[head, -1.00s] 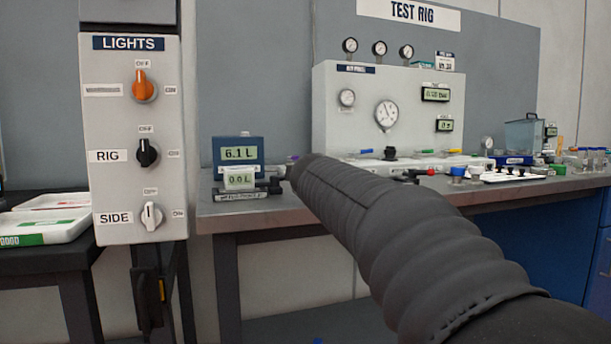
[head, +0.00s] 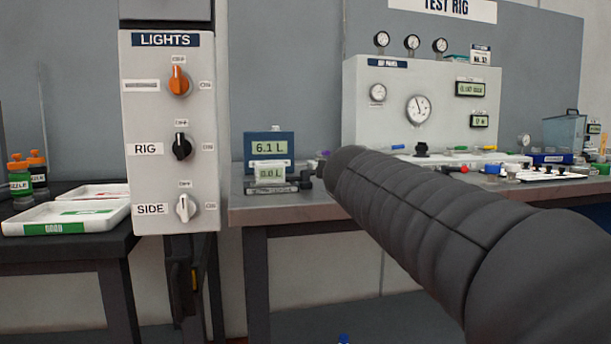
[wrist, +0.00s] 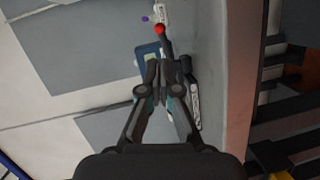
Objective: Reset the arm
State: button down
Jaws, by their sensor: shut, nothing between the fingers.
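My arm, in a dark ribbed sleeve, reaches from the lower right of the head view toward the meter on the bench; its far end stands in front of the bench there. My gripper (wrist: 160,82) shows in the wrist view with its fingers together and nothing between them. Beyond the fingers lies the blue meter (wrist: 148,52), partly hidden by them.
The lights panel (head: 170,115) with its orange, black and white knobs stands left of my arm. The test rig (head: 400,110) with gauges is on the bench (head: 290,213) behind the arm. White trays (head: 110,222) and bottles (head: 20,178) are on the dark left table. A red knob (wrist: 160,29) is beyond the fingers.

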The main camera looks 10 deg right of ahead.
jog(key=s+a+f+m+g+y+p, duration=0.1)
jog(key=s+f+m+g, duration=0.4)
jog(key=s+f, duration=0.9)
jog(key=s+a+f+m+g+y+p, duration=0.2)
jog(key=s+f+m+g, duration=0.3)
jog(key=s+f, duration=1)
jog(key=s+a+m+p, duration=0.1)
jog(key=s+m, duration=0.1)
jog(key=m, duration=0.1)
jog(key=shift+s+m+y+p, duration=0.3)
jog(key=shift+s+m+p, duration=0.05)
jog(key=shift+s+m, duration=0.05)
